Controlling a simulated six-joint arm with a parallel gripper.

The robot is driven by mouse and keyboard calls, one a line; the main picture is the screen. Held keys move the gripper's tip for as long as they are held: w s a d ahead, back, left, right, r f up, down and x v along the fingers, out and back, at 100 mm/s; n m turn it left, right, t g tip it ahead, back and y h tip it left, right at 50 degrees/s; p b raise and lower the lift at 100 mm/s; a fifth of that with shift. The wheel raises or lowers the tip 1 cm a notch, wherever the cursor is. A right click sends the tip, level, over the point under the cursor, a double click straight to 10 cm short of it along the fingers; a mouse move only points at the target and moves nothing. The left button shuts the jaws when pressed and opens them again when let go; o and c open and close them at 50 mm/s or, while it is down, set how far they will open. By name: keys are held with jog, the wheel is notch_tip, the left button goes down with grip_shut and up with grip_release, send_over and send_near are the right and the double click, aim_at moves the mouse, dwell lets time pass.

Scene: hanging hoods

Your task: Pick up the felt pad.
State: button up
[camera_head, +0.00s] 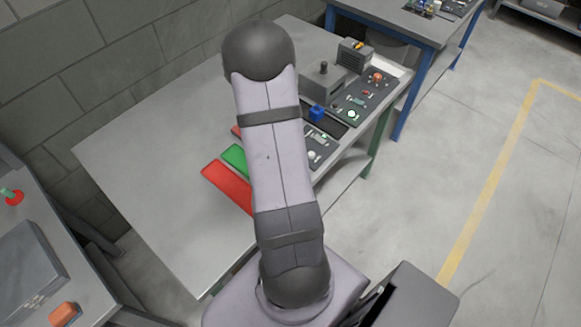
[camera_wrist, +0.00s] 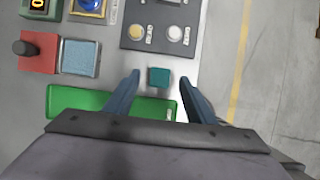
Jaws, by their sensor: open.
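A small teal square piece, which looks like the felt pad (camera_wrist: 159,77), lies on the grey table top in the wrist view, just below a dark control panel. My gripper (camera_wrist: 160,82) is open, with one dark blue finger to the left of the pad and one to the right. Gaps show between the pad and both fingers. I cannot tell how far the fingertips are above the table. In the head view my arm hides the gripper and the pad.
A green strip (camera_wrist: 75,99) lies just below the pad, under the fingers. A control panel (camera_wrist: 160,38) with two round buttons is above it. A pale blue square (camera_wrist: 80,57) and a red block with a knob (camera_wrist: 37,55) are at left. The table's left side (camera_head: 140,150) is clear.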

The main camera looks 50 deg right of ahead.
jog(key=shift+b+x, duration=0.35)
jog(key=shift+x, duration=1.3)
jog(key=c, duration=1.1)
jog(key=shift+r, duration=0.2)
notch_tip(320, 180, up, 10)
jog(key=p, duration=0.4)
jog(key=shift+f, duration=0.1)
jog(key=shift+o, duration=0.4)
jog(key=shift+f, duration=0.1)
